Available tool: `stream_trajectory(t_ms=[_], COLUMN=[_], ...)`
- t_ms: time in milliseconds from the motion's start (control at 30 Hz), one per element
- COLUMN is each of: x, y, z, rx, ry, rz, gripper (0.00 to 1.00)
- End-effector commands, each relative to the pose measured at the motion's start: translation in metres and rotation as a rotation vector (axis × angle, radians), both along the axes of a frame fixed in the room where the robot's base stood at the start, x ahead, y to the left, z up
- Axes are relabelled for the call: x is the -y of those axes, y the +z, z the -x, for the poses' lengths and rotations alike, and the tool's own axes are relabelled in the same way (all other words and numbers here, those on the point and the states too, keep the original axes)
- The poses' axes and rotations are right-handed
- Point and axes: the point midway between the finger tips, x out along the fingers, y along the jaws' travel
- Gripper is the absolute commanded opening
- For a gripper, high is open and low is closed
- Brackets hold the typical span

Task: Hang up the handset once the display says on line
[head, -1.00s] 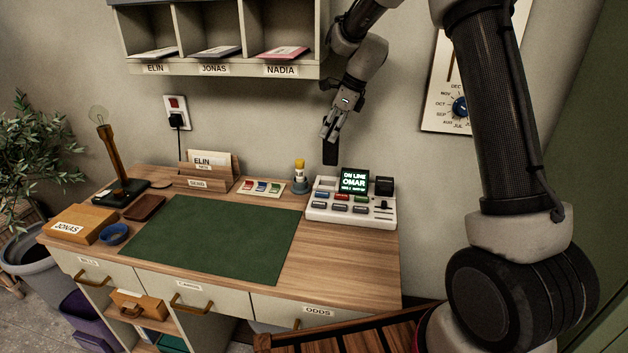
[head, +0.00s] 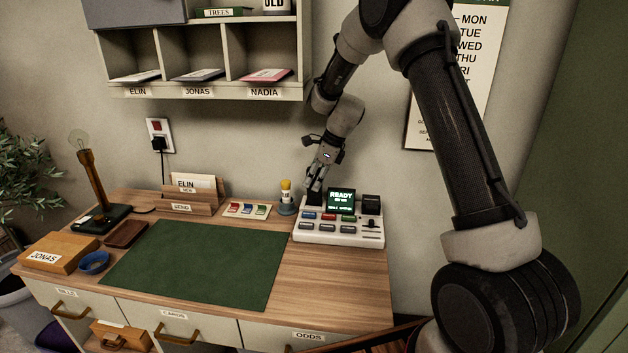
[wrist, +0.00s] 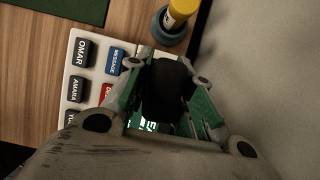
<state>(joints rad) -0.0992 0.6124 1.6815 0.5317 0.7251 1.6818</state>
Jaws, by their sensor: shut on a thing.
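The white phone console (head: 340,236) stands at the right back of the desk, with rows of coloured and grey keys. Its small display (head: 341,200) is lit and reads READY. My gripper (head: 315,189) is low over the console's left back part, left of the display. It is shut on the black handset (wrist: 167,88), which sits between the fingers in the wrist view. In the head view the handset's lower end is down at the console's cradle area. Whether it rests fully in the cradle is hidden by the fingers.
A blue pot with a yellow-topped item (head: 286,197) stands close left of my gripper. A card with coloured tabs (head: 246,210) and a letter holder (head: 193,199) are further left. The green mat (head: 195,264) is clear. Pigeonholes (head: 200,87) hang above.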

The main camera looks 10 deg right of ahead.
Motion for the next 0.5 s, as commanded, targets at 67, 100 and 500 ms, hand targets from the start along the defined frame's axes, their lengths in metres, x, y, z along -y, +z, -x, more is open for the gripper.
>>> stream_trajectory(t_ms=[67,100,500], x=[0.0,0.0,-0.0002], y=[-0.0022,-0.0018,-0.0002], z=[0.0,0.0,-0.0001], rx=[0.0,0.0,0.0], ry=[0.0,0.0,0.0], rz=[0.0,0.0,0.0], gripper=[0.0,0.3,0.44])
